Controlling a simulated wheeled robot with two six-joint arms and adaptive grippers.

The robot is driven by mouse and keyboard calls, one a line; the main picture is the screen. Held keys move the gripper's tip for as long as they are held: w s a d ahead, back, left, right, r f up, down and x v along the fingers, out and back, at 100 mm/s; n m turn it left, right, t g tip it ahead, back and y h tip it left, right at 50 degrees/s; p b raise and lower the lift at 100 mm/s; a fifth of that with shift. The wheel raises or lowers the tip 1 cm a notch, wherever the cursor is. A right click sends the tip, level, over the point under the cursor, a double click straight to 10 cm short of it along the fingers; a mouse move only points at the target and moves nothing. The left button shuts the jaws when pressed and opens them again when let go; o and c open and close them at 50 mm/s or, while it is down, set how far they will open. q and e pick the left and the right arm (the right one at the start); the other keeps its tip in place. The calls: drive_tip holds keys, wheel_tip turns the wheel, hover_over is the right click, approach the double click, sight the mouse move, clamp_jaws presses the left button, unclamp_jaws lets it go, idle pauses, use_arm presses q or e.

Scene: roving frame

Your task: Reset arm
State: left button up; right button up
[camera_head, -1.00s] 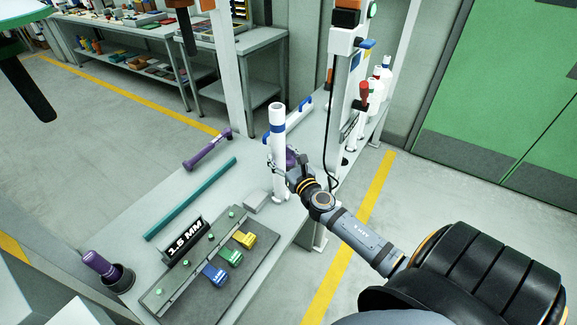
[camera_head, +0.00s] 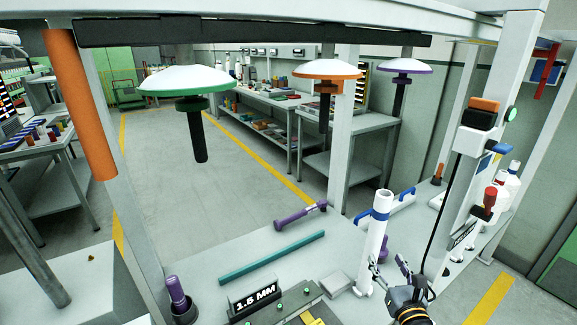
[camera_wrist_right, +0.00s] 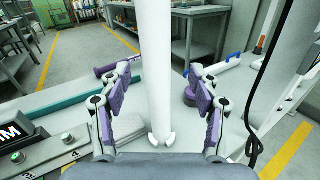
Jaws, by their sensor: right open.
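My right gripper (camera_head: 389,266) is open and empty beside the lower part of a white upright tube (camera_head: 375,240) with a blue band. In the right wrist view the tube (camera_wrist_right: 160,65) stands between the two spread purple-padded fingers (camera_wrist_right: 160,105), with a gap on both sides. The tube's foot sits in a small white holder on the grey workbench (camera_head: 228,250). My left gripper is not in view.
A teal bar (camera_head: 272,258), a purple hammer-like tool (camera_head: 300,215) and a 1.5 MM block (camera_head: 255,296) lie on the bench. A post with a cable (camera_head: 465,165) stands right of my gripper. Mushroom-shaped hanging parts (camera_head: 187,80) are overhead.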

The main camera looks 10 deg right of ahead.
drive_tip(key=s+d+f+m+g+h, duration=0.2)
drive_tip(key=s+f+m+g+h, duration=0.35)
drive_tip(key=m, duration=1.45)
drive_tip(key=s+a+f+m+g+y, duration=0.4)
drive_tip(key=s+a+m, duration=0.2)
drive_tip(key=s, duration=0.1)
drive_tip(key=s+a+f+m+g+y, duration=0.3)
drive_tip(key=s+a+f+m+g, duration=0.2)
drive_tip(key=s+a+m, duration=0.2)
drive_tip(key=s+d+f+g, duration=0.1)
drive_tip(key=s+d+f, duration=0.1)
drive_tip(key=f, duration=1.2)
drive_tip(key=s+d+f, duration=0.1)
drive_tip(key=s+f, duration=0.1)
drive_tip(key=f, duration=1.1)
drive_tip(key=s+d+f+g, duration=0.1)
drive_tip(key=s+f, duration=1.3)
drive_tip(key=s, duration=0.3)
drive_tip(key=shift+s, duration=0.15)
